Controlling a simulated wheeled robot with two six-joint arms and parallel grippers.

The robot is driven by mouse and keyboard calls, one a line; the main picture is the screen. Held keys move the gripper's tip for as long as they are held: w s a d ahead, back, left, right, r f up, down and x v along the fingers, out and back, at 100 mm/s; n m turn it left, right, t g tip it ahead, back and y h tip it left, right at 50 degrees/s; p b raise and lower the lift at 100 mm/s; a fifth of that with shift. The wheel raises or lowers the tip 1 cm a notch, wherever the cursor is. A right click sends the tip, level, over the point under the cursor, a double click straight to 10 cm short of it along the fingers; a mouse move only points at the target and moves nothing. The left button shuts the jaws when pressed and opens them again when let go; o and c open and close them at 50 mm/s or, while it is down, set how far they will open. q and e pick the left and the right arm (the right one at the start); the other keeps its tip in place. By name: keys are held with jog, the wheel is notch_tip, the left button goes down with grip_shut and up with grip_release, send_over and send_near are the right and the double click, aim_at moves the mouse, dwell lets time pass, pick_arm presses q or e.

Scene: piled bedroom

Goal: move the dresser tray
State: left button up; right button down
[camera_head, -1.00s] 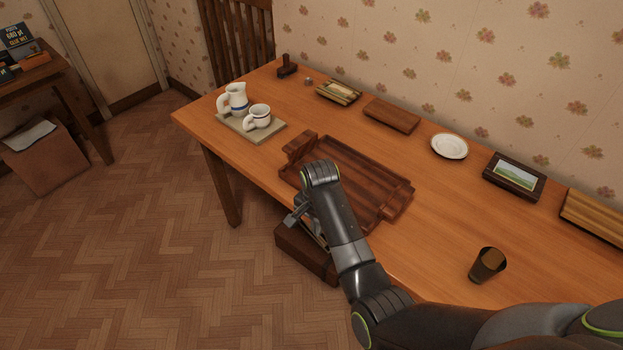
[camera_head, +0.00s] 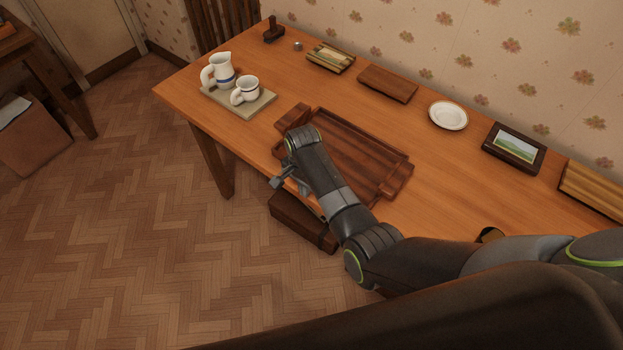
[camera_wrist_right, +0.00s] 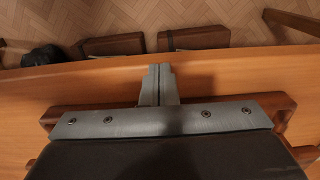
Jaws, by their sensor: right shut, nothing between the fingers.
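The dresser tray (camera_head: 362,150) is dark ribbed wood with raised end handles. It lies flat on the orange-brown table (camera_head: 440,210), close to the front edge. My right gripper (camera_head: 279,183) is at the front left side of the tray, and its arm hides part of the tray's front side. In the right wrist view the two fingers (camera_wrist_right: 158,84) are together with nothing between them, over the table's front strip. Dark wood of the tray (camera_wrist_right: 275,103) shows behind them there; contact cannot be told. My left gripper is not in view.
A brown block (camera_head: 388,83), a white plate (camera_head: 448,115) and a framed picture (camera_head: 514,148) lie behind. A dark cup (camera_head: 490,235) is mostly hidden by my arm. A brown case (camera_head: 300,222) sits below the table edge.

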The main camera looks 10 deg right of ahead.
aim_at(338, 158)
jog(key=shift+w+d+r, duration=0.2)
jog(key=shift+w+d, duration=0.2)
jog(key=shift+d, duration=0.3)
jog(key=shift+w+d, duration=0.2)
jog(key=shift+d, duration=0.1)
jog(key=shift+w+d+f, duration=0.1)
jog(key=shift+w+d, duration=0.15)
jog(key=shift+w, duration=0.05)
jog(key=w+d+b, duration=0.1)
jog(key=w+d, duration=0.1)
jog(key=d, duration=0.1)
jog(key=w+d+b, duration=0.1)
jog(key=w+d, duration=0.2)
jog(key=w+d+b, duration=0.1)
jog(key=w+d, duration=0.1)
jog(key=d, duration=0.1)
jog(key=shift+w+d+f+b, duration=0.15)
jog(key=shift+w+d+b, duration=0.05)
jog(key=shift+b, duration=0.1)
jog(key=shift+w+d, duration=0.15)
jog(key=shift+d, duration=0.05)
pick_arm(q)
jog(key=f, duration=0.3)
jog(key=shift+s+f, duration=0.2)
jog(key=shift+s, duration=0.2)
pick_arm(e)
jog(key=shift+r, duration=0.2)
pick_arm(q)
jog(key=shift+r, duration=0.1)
